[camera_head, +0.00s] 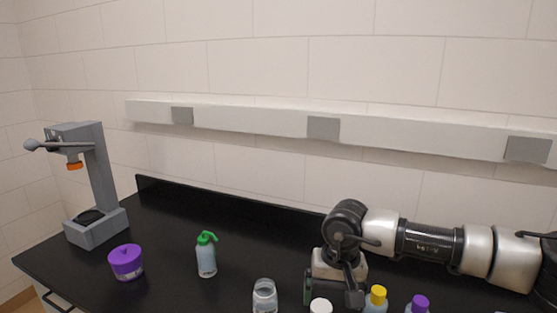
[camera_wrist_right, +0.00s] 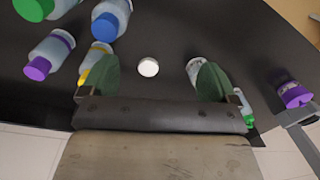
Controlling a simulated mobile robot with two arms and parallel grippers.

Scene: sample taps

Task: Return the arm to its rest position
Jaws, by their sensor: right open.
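My right gripper (camera_head: 332,291) hangs pointing down over the black bench, its arm reaching in from the right. In the right wrist view its two green-padded fingers (camera_wrist_right: 158,79) are apart with nothing gripped. A white round cap (camera_wrist_right: 148,67) shows between the fingers in that view. The same white cap (camera_head: 320,305) is at the bottom edge of the head view, just below the gripper. Whether the fingers touch it, I cannot tell. My left arm and gripper are not in view.
A yellow-capped bottle (camera_head: 377,298) and a purple-capped bottle (camera_head: 419,304) stand right of the gripper. A clear jar (camera_head: 264,297), green-topped bottle (camera_head: 206,255), purple-lidded jar (camera_head: 126,262) and grey tap stand (camera_head: 101,180) are left. A blue-capped bottle (camera_wrist_right: 110,18) shows in the wrist view.

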